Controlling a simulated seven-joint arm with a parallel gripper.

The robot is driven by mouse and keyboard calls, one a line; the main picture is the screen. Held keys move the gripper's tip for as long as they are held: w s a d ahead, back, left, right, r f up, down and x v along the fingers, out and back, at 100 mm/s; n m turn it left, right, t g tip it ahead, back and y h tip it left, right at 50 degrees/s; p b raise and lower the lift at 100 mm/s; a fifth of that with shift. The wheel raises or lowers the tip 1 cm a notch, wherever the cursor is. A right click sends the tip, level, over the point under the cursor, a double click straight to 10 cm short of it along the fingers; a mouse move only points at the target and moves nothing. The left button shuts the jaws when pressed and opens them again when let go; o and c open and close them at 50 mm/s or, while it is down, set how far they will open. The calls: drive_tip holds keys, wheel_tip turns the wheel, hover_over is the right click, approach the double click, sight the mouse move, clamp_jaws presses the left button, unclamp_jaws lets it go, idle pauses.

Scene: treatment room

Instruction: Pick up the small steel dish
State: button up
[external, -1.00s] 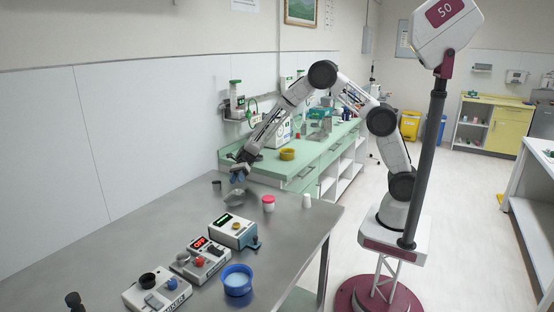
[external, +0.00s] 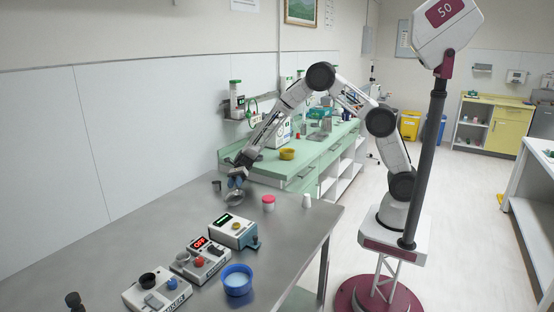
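The small steel dish (external: 234,198) is at the far part of the steel table, left of the red-lidded jar. It looks tilted, with its upper rim at my gripper's fingertips. My gripper (external: 236,184) points down and appears shut on the dish's rim. The fingers are small in this view and partly blend with the dish. I cannot tell whether the dish's lower edge touches the table.
A small dark cup (external: 216,186) stands close left of my gripper. A red-lidded jar (external: 268,202) and a white bottle (external: 306,201) stand to the right. Several devices and a blue bowl (external: 237,280) are nearer. The table's left side (external: 130,240) is mostly clear.

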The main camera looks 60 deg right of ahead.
sight(228, 199)
drive_tip(key=shift+x, duration=2.55)
drive_tip(key=shift+s+r, duration=0.1)
drive_tip(key=shift+r, duration=0.05)
clamp_jaws()
